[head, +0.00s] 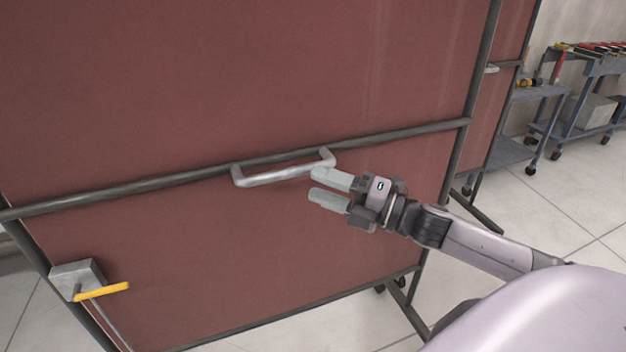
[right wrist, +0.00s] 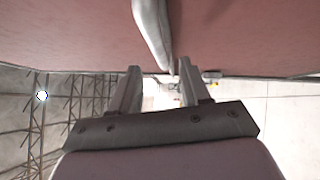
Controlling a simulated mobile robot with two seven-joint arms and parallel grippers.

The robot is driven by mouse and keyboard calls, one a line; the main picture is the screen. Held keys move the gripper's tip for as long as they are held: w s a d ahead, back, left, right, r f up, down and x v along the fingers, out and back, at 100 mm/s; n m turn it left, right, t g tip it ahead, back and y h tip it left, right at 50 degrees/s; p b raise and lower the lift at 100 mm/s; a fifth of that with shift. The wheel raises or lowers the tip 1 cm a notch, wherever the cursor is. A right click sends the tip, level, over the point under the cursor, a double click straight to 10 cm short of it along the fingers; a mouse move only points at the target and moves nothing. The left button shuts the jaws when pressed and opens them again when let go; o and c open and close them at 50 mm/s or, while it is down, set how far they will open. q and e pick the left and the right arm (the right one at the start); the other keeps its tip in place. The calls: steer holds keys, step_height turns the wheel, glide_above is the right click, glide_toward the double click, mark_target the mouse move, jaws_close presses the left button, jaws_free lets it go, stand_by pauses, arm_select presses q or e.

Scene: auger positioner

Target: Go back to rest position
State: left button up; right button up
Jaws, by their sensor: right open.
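My right gripper (head: 322,187) is open and empty in the head view, its fingers pointing left. It is just to the right of a metal handle (head: 275,175) on the crossbar of a large red panel (head: 230,80). The upper finger looks very close to the handle's right end; I cannot tell if they touch. In the right wrist view the two fingers (right wrist: 157,85) stand apart, with the handle (right wrist: 152,30) above and between them. My left gripper is not in view.
A grey box with a yellow lever (head: 102,291) is at the panel's lower left. A dark frame with casters carries the panel. A second red panel (head: 505,80) and tool carts (head: 590,105) stand at the right. White floor tiles (head: 545,215) are clear at the right.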

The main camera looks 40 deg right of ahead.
steer(key=s+a+f+m+h, duration=0.2)
steer(key=s+f+m+h, duration=0.1)
steer(key=f+m, duration=0.45)
steer(key=s+a+f+m+h, duration=0.1)
steer(key=s+f+m+h, duration=0.2)
steer(key=f+m, duration=0.4)
steer(key=s+a+f+m+g+h+p, duration=0.1)
steer(key=s+a+f+m+g+h, duration=0.1)
steer(key=s+a+f+m+g, duration=0.4)
steer(key=s+a+f+m, duration=0.2)
steer(key=s+f+m, duration=0.1)
steer(key=s+f, duration=0.2)
step_height(320, 180, down, 2)
steer(key=shift+s+a+f, duration=0.1)
steer(key=shift+s+a, duration=0.1)
steer(key=shift+a, duration=0.2)
